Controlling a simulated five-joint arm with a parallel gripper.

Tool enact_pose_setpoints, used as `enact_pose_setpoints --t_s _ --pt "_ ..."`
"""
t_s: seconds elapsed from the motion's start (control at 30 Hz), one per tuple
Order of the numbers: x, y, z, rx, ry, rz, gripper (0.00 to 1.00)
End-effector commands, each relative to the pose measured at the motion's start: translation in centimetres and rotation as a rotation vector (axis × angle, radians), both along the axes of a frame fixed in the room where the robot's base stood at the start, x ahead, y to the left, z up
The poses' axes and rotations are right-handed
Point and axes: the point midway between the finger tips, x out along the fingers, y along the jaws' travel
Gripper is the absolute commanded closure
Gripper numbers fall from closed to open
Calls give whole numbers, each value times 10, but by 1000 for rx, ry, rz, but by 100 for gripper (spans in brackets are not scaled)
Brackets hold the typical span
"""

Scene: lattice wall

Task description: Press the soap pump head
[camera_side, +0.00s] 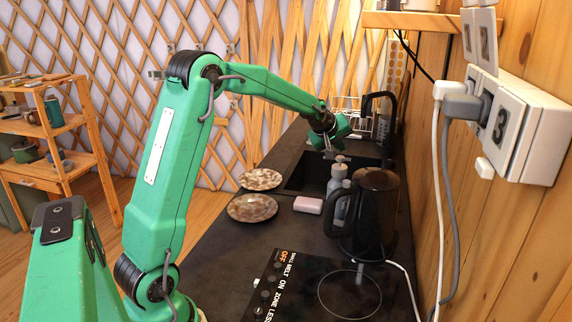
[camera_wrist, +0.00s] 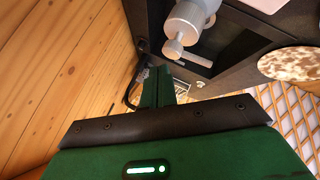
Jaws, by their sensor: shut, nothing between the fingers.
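A grey soap bottle (camera_side: 337,186) with a pump head (camera_side: 340,159) stands upright on the dark counter at the front edge of the sink, partly behind the black kettle. In the wrist view its pump head (camera_wrist: 172,50) and side spout are at top centre, seen from above with the bottle body beyond. My green gripper (camera_side: 328,150) hangs over the sink, just behind and above the pump head in the side view. In the wrist view my fingers (camera_wrist: 166,72) are together and empty, their tips close to the pump head. I cannot tell whether they touch it.
The black kettle (camera_side: 372,205) stands right of the bottle. A pink soap bar (camera_side: 308,205) and two speckled plates (camera_side: 252,208) lie left of it. The sink (camera_side: 308,172) with a black tap (camera_side: 378,98) is behind. A hob (camera_side: 318,290) is in front, a wooden wall right.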

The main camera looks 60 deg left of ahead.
Motion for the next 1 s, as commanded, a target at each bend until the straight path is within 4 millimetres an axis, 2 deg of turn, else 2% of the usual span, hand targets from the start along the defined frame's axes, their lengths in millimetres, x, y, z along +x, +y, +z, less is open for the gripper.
enact_pose_setpoints --t_s 0.27,1.0 --pt "0 0 4 0 -2 0 100" --pt "0 0 50 0 -2 0 100"
